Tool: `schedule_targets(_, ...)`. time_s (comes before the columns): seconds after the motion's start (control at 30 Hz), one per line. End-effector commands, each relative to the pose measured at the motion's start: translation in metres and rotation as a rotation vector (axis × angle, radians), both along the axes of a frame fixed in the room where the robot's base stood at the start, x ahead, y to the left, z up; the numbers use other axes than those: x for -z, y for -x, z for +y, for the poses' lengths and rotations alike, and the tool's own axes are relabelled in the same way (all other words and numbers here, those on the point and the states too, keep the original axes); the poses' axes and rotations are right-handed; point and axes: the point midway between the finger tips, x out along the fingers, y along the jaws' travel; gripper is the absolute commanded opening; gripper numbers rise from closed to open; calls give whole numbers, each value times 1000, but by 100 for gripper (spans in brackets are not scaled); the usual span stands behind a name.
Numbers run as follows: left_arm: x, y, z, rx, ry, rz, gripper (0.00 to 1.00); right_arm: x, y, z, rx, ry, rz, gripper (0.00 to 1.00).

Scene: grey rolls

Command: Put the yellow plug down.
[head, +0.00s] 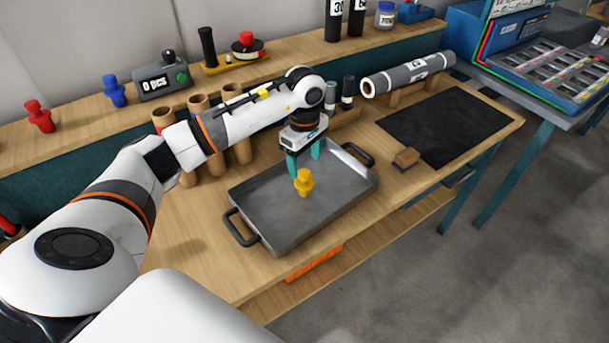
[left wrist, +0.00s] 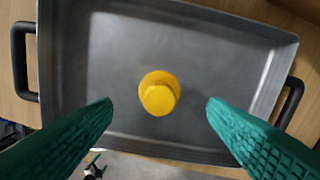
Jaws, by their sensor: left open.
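The yellow plug (head: 304,182) stands upright in the grey metal tray (head: 250,190) on the workbench. My left gripper (head: 303,163) is above the tray, with its green fingers spread and nothing between them. In the left wrist view the yellow plug (left wrist: 158,93) is seen from above, inside the tray (left wrist: 215,60). The two green fingers (left wrist: 160,115) lie to either side of it in the picture, apart from it. My right gripper is not in view.
A red plug (head: 40,116) and a blue plug (head: 115,91) stand on the back shelf. Several brown tubes (head: 241,147) stand behind the tray. A black mat (head: 450,126), a small brown block (head: 406,157) and a grey roll (head: 410,74) are to the right.

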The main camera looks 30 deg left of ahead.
Motion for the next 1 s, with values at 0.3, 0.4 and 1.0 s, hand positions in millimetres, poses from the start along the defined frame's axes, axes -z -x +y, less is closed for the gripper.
schedule_targets(0.3,-39,0,0,0,0,0,68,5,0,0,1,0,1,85)
schedule_targets(0.4,-42,1,0,0,-1,1,68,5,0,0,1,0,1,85)
schedule_targets(1.0,-41,0,0,0,0,1,68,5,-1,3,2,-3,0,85)
